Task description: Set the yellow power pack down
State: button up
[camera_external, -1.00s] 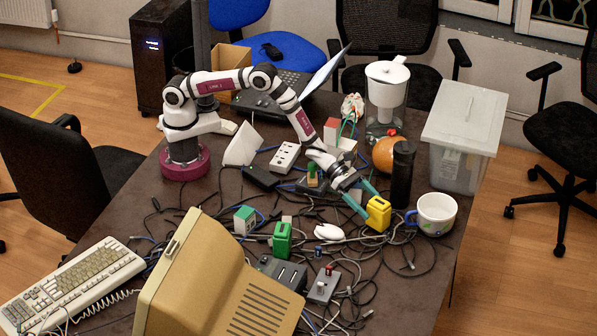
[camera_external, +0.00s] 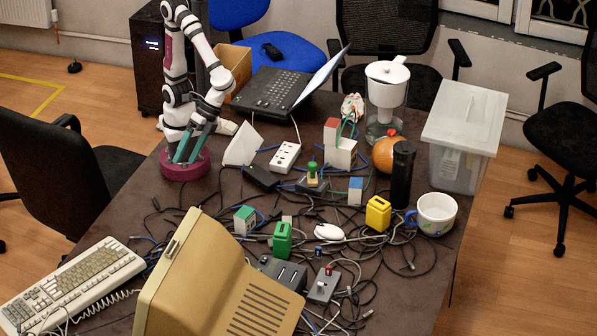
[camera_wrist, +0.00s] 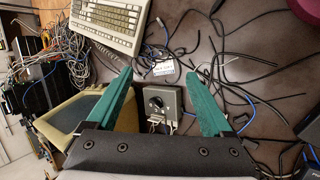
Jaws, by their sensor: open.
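The yellow power pack (camera_external: 378,214) stands upright on the dark table, left of the white cup and among loose cables. My gripper (camera_external: 187,158) is folded back close above my own base, far to the left of the yellow pack. In the wrist view my gripper (camera_wrist: 168,92) shows two teal fingers spread wide with nothing held between them. The yellow pack is not seen in the wrist view.
A white cup (camera_external: 436,214) and a black bottle (camera_external: 402,175) stand close to the yellow pack. A green pack (camera_external: 282,241) and a white mouse (camera_external: 329,232) lie to its left. A beige monitor (camera_external: 215,280) fills the front. Cables cover much of the table.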

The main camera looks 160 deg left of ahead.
jog(key=s+a+m+g+y, duration=0.1)
jog(key=s+a+m+y, duration=0.7)
jog(key=s+m, duration=0.3)
jog(key=s+a, duration=0.1)
jog(key=s, duration=0.2)
jog(key=shift+s+f+m+g+y, duration=0.3)
jog(key=shift+s+f+g+y, duration=0.05)
jog(key=shift+g+y, duration=0.05)
